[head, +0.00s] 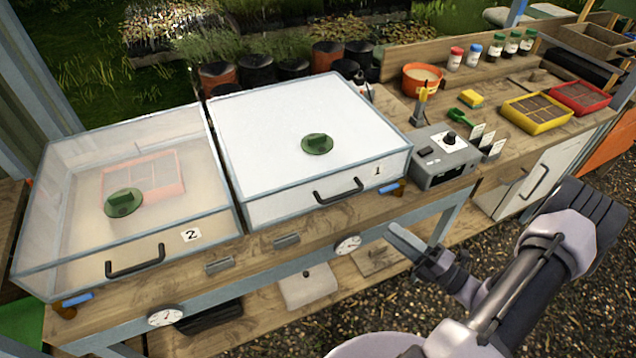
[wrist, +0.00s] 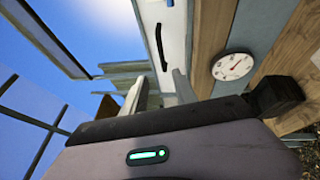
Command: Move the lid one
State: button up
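The frame with the number 1 label (head: 377,171) has a pale, opaque-looking lid (head: 270,130), lying flat and closed. A round green knob (head: 318,144) sits on the lid, and a dark bar handle (head: 338,191) is on the front wall. My gripper (head: 397,233) is in front of the bench, to the right of and below this frame, touching nothing that I can see. Its fingers look pale grey in the wrist view (wrist: 160,88); their gap is unclear. A dark handle on a white front (wrist: 160,47) also shows there.
Left of it stands a clear-lidded frame (head: 60,200) labelled 2, with a green knob and a pink tray inside. A grey control box (head: 443,160) stands close on the right. Round dials (head: 348,245) line the bench front. Gravel ground (head: 330,325) lies below my arm.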

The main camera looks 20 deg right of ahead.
aim_at(345, 194)
jog(key=shift+m+t+h, duration=0.3)
jog(key=shift+m, duration=0.2)
jog(key=b+x, duration=0.1)
jog(key=x, duration=0.4)
jog(key=b+x, duration=0.1)
jog(key=x, duration=0.5)
jog(key=b+x, duration=0.1)
jog(key=x, duration=0.4)
jog(key=shift+w+d+f, duration=0.1)
jog(key=shift+w+f, duration=0.2)
jog(key=shift+w, duration=0.2)
grip_shut()
